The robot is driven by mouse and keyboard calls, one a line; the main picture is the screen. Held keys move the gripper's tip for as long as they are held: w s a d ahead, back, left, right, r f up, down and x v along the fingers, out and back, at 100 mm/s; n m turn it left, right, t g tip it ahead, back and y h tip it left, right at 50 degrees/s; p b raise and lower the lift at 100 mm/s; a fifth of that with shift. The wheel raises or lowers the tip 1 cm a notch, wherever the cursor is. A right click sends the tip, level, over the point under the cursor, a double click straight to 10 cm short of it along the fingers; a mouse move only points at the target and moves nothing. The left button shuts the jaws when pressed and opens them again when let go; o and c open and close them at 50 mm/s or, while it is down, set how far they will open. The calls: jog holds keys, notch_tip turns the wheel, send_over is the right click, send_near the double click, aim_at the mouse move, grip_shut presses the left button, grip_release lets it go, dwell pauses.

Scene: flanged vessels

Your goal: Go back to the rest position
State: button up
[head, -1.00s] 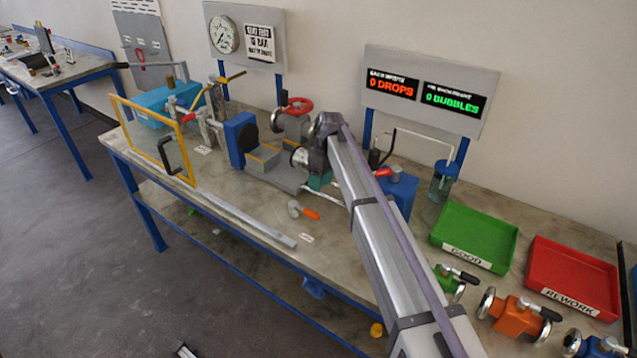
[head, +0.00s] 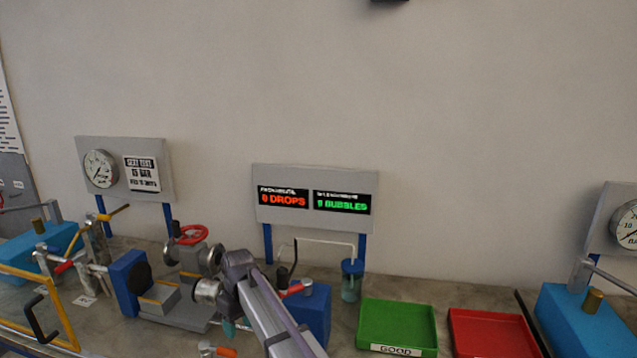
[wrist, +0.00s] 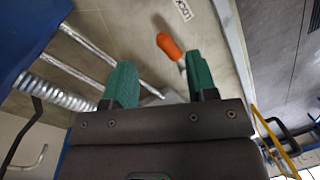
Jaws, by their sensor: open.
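My gripper (head: 228,326) shows at the lower middle of the head view, its teal fingertips partly hidden by my arm. It is over the bench in front of the blue and grey test fixture (head: 130,283). In the wrist view my gripper (wrist: 160,82) has its two green fingers apart. Nothing is held between them. An orange-handled lever (wrist: 169,46) lies beyond the fingertips on the bench, by a label reading LOCK (wrist: 183,9). Whether the fingers touch anything cannot be told.
Metal rods (wrist: 85,73) and a spring-like coil (wrist: 55,93) lie left of the fingers in the wrist view. A green tray (head: 397,322) marked GOOD and a red tray (head: 490,333) stand to the right. A display board (head: 316,180) stands behind my arm.

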jog(key=s+d+m, duration=0.3)
jog(key=s+d, duration=0.3)
jog(key=d, duration=0.6)
jog(key=s+d+m+t, duration=0.1)
jog(key=s+d+m, duration=0.2)
jog(key=d, duration=0.9)
jog(key=s+d+m, duration=0.4)
jog(key=s+d, duration=0.6)
jog(key=d, duration=0.3)
jog(key=shift+f+t+h, duration=0.3)
jog(key=shift+f, duration=0.05)
